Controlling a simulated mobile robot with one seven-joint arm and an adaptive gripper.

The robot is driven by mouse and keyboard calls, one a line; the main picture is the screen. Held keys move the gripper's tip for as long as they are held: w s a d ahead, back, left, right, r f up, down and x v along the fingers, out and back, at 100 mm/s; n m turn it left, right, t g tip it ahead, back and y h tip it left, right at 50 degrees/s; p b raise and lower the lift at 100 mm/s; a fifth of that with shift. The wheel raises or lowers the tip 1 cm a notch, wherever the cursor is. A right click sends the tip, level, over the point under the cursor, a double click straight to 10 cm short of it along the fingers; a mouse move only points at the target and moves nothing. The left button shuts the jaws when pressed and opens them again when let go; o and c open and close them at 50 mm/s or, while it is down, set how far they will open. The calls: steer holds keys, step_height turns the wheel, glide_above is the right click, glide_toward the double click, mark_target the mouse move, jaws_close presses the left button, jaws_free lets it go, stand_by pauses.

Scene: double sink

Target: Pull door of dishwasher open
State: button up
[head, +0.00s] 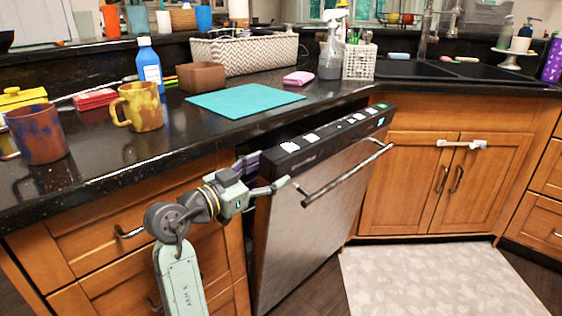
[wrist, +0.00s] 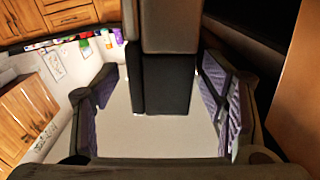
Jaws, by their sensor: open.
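The dishwasher door (head: 305,215) has a steel front, a black top strip with several light labels, and a bar handle (head: 345,170). In the head view it is partly open, its top tilted out from the counter with a dark gap behind. My gripper (head: 269,172) is at the door's upper left corner, left of the handle. Its fingers are apart, one toward the gap side and one toward the front. In the wrist view my open gripper (wrist: 160,95) has the dark door edge (wrist: 165,70) between its purple-padded fingers, with space visible on both sides. I cannot tell whether either finger touches.
Wooden drawers (head: 125,260) stand left of the door and sink cabinets (head: 440,180) right of it. A pale mat (head: 440,280) lies on the floor at right. The counter above holds mugs, a teal mat (head: 245,100) and a basket (head: 245,52). Floor before the door looks clear.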

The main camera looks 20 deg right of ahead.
steer(key=x, duration=0.5)
jaws_close()
stand_by(0.8)
